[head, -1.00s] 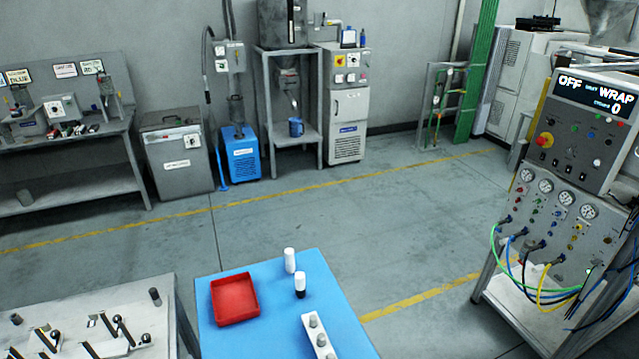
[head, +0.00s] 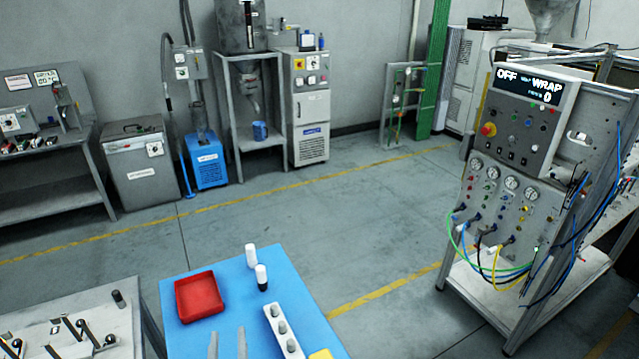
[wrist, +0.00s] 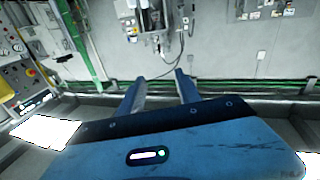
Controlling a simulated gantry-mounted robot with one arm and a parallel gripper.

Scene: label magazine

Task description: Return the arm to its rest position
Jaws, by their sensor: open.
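My gripper (head: 228,345) shows at the bottom of the head view as two pale fingertips, apart, in front of the blue table top (head: 300,310). In the wrist view my gripper (wrist: 160,85) has both fingers spread, with nothing between them. Beyond the fingers there is a grey wall (wrist: 225,45) with equipment on it. The rest of my arm is out of the head view.
The blue table holds a red tray (head: 199,296), two small white-topped bottles (head: 251,256) and a white holder with several grey pegs (head: 280,335). A panel stand with hoses (head: 505,200) is at right. The floor (head: 350,230) between is clear.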

